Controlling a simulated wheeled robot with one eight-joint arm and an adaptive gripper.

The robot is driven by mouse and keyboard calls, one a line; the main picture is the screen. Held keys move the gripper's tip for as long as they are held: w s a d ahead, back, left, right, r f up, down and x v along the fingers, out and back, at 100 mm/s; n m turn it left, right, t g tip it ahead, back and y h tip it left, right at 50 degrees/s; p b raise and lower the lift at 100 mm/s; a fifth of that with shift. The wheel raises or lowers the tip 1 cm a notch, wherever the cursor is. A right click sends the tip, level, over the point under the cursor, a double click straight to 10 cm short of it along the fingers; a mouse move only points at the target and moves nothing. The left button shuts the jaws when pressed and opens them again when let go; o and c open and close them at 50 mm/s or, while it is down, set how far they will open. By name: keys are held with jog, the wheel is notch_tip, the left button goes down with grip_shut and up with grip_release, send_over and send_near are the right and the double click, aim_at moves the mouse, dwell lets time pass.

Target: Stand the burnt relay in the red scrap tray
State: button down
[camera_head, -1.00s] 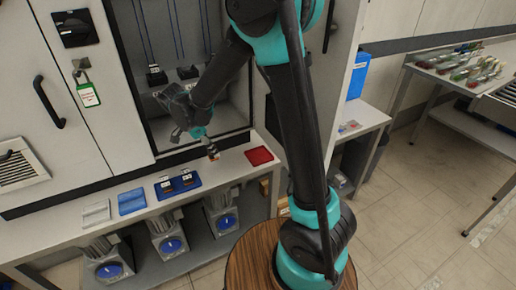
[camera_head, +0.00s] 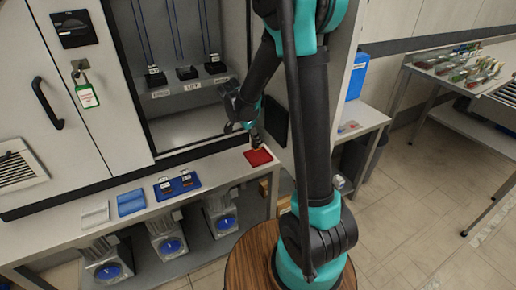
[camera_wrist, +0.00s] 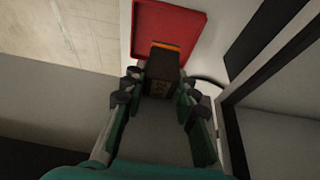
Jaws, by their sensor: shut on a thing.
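My gripper (camera_wrist: 157,98) is shut on a dark brown relay (camera_wrist: 158,77) with an orange strip at its far end and pale markings on the side facing the wrist camera. The red scrap tray (camera_wrist: 178,20) lies just beyond the relay in the wrist view. In the head view, the tray (camera_head: 261,160) sits at the right end of the bench and my gripper (camera_head: 256,136) is over its back edge. The relay is hard to make out there. I cannot tell whether it touches the tray floor.
A blue tray (camera_head: 188,188) with two small relays, another blue tray (camera_head: 131,206) and a pale tray (camera_head: 95,216) lie along the bench to the left. The open cabinet (camera_head: 190,125) with hanging plugs stands behind. A dark panel (camera_head: 277,124) is close right of my gripper.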

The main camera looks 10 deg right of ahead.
aim_at(258, 148)
jog(key=shift+a+f+x, duration=0.1)
jog(key=shift+a+x, duration=0.15)
jog(key=shift+x, duration=0.9)
jog(key=shift+a+f+x, duration=0.1)
jog(key=shift+a+x, duration=0.1)
jog(key=shift+x, duration=0.95)
jog(key=shift+s+f, duration=0.1)
jog(key=shift+s, duration=0.05)
jog(key=c, duration=1.2)
grip_release()
jog(key=v, duration=1.2)
jog(key=shift+d, duration=0.1)
